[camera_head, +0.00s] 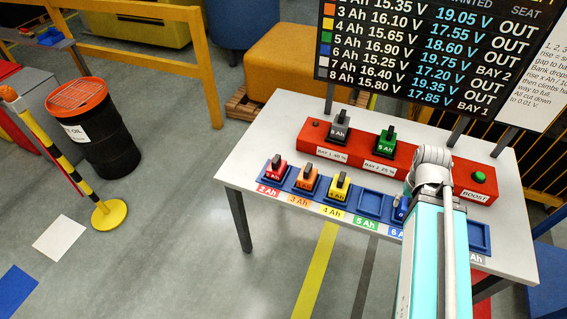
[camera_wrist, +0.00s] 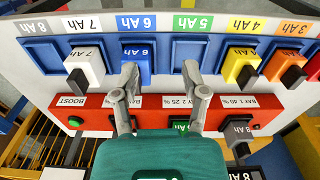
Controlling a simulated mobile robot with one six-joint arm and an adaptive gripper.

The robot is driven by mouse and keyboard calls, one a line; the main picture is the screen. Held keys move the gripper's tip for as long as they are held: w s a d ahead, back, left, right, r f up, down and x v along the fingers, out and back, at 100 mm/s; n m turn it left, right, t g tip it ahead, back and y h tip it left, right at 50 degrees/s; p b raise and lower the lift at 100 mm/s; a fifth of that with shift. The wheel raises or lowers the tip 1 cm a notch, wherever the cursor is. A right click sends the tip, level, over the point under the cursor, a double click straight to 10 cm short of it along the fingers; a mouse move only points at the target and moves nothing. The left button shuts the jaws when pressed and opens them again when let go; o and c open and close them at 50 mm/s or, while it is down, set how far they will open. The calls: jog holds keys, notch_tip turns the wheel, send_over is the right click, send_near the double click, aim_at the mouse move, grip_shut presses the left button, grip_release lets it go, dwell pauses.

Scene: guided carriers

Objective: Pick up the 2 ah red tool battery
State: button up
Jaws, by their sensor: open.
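The red 2 Ah battery (camera_head: 274,173) sits upright in the leftmost blue seat of the front row in the head view, a black handle on top. In the wrist view the red battery (camera_wrist: 314,67) shows only partly at the right edge. My gripper (camera_wrist: 160,76) is open and empty, its fingers apart over the table. It is well to the side of the red battery, near the blue 6 Ah battery (camera_wrist: 133,60) and the empty 5 Ah seat (camera_wrist: 187,55). In the head view my arm hides the gripper.
Orange (camera_head: 306,181) and yellow (camera_head: 338,190) batteries sit beside the red one. A red charger bank (camera_head: 408,159) behind holds a grey battery (camera_head: 337,133) and a green battery (camera_head: 385,145). A white battery (camera_wrist: 90,66) is seated farther along. The voltage board (camera_head: 430,50) stands behind the table.

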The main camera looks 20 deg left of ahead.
jog(key=shift+w+a, duration=0.2)
jog(key=shift+a, duration=0.2)
jog(key=shift+o, duration=1)
jog(key=w+a+f+m+t+h+b, duration=0.1)
jog(key=w+a+f+t+h+b, duration=0.2)
jog(key=a+b, duration=0.5)
jog(key=w+a+f+t+h+b, duration=0.1)
jog(key=w+a+f+t+b, duration=0.3)
jog(key=a, duration=0.7)
jog(key=s+a+f+t+y+b, duration=0.1)
jog(key=s+a+t+b, duration=0.1)
jog(key=a, duration=1.1)
jog(key=s+a+f+t+y+b, duration=0.1)
jog(key=a+t+b, duration=0.3)
jog(key=a, duration=0.9)
jog(key=s+y+b, duration=0.1)
jog(key=b, duration=0.2)
jog(key=shift+s+f+t, duration=0.15)
jog(key=shift+s+t, duration=0.15)
jog(key=shift+s, duration=0.05)
